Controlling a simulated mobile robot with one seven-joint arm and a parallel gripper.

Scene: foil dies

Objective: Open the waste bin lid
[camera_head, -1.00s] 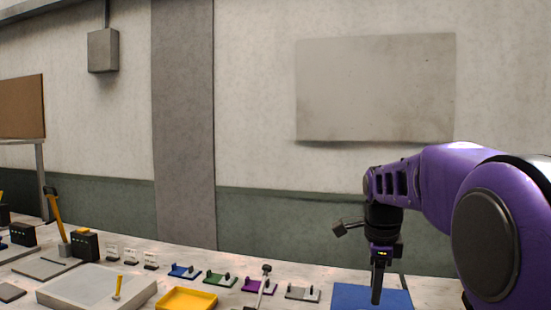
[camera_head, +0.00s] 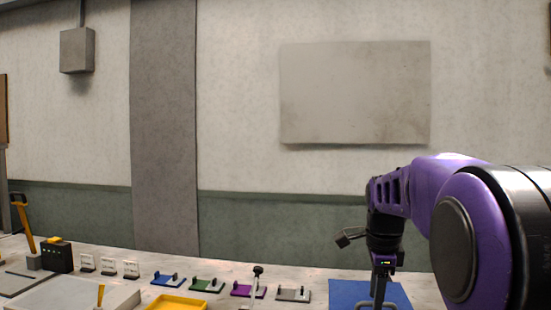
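No waste bin or lid can be made out for certain in the head view. My gripper (camera_head: 379,288) hangs down at the lower right, in front of a blue flat surface (camera_head: 342,293) that is cut off by the bottom edge. A grey bar-like shape (camera_head: 368,305) shows at the gripper's lower end, and I cannot tell whether it is part of the gripper or of the blue thing. The fingers are seen nearly edge-on, so their opening is unclear. I see nothing held.
A light worktop runs along the wall. It carries a yellow tray (camera_head: 178,303), small blue (camera_head: 168,282), green (camera_head: 207,286), purple (camera_head: 248,291) and grey (camera_head: 293,295) fixtures, white stands (camera_head: 109,266) and a black box (camera_head: 57,257). A grey panel (camera_head: 355,93) hangs on the wall.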

